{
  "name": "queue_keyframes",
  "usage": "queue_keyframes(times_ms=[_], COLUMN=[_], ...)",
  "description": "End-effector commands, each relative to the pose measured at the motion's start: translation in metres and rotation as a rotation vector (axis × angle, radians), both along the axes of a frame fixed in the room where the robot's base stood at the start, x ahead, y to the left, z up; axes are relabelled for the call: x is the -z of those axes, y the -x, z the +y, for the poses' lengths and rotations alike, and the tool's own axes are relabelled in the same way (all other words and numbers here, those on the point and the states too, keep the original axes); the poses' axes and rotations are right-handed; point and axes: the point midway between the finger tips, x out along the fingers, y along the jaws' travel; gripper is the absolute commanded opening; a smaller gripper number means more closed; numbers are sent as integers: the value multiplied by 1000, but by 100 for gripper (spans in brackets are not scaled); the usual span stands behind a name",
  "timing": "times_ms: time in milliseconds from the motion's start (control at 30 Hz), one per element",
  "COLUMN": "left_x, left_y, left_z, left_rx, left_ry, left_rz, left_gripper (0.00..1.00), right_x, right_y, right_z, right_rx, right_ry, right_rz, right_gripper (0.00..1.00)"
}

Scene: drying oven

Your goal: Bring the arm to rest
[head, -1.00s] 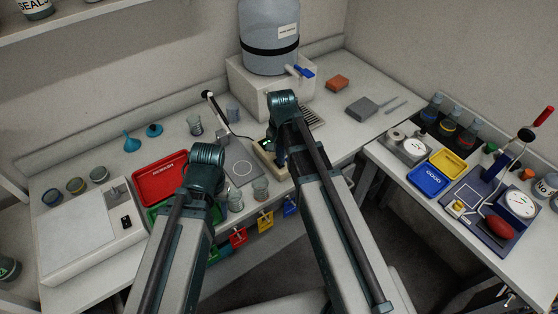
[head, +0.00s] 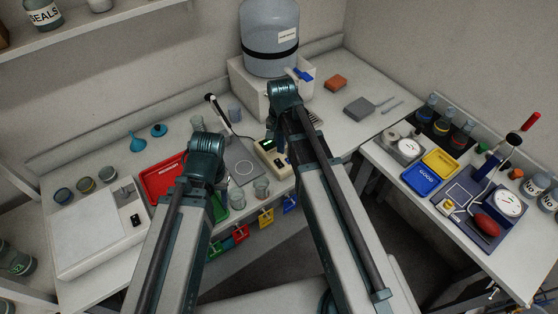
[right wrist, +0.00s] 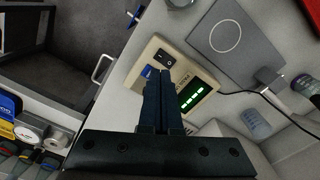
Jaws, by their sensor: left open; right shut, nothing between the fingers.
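My left arm (head: 205,150) and right arm (head: 285,95) reach forward over the bench in the head view, with bent joints at their far ends. My right gripper (right wrist: 163,75) shows in the right wrist view with its fingers together and nothing between them. It is seen in front of a beige box with a green display (right wrist: 178,80); the gap between them is unclear. In the head view this box (head: 266,158) is beside the right forearm. The left fingers are hidden behind the left arm.
A red tray (head: 163,184), a grey plate (head: 245,174) and glass beakers (head: 261,187) are near the left arm. A large grey tank (head: 270,40) on a white block stands behind the right arm. A side bench at right holds blue (head: 424,181) and yellow trays (head: 441,162). Floor is open between benches.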

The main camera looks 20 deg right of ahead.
Motion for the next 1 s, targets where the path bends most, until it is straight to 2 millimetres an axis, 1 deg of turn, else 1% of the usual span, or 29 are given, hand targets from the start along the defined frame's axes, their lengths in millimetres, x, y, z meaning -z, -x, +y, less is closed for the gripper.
queue_keyframes(times_ms=[267,333,367,467,500,600,700,800,833,900,1000], left_x=[0,0,1,2,2,3,4,4,4,4,4], left_y=[0,0,0,0,0,0,0,0,0,0,0], left_z=[0,0,0,0,0,0,0,0,0,0,0], left_rx=[0,0,0,0,0,0,0,0,0,0,0], left_ry=[0,0,0,0,0,0,0,0,0,0,0], left_rz=[0,0,0,0,0,0,0,0,0,0,0], left_gripper=[50,50,50,50,50,50,50,50,50,50,50], right_x=[0,0,1,2,2,3,3,3,3,3,3], right_y=[0,5,10,41,56,92,120,138,141,144,144], right_z=[0,4,9,36,49,74,91,100,102,104,105], right_rx=[0,-25,-56,-251,-356,-611,-821,-959,-986,-1024,-1036], right_ry=[0,2,5,21,32,53,70,81,84,88,88], right_rz=[0,2,4,15,21,41,58,71,74,78,79], right_gripper=[0,0,0,0,0,0,0,0,0,0,0])
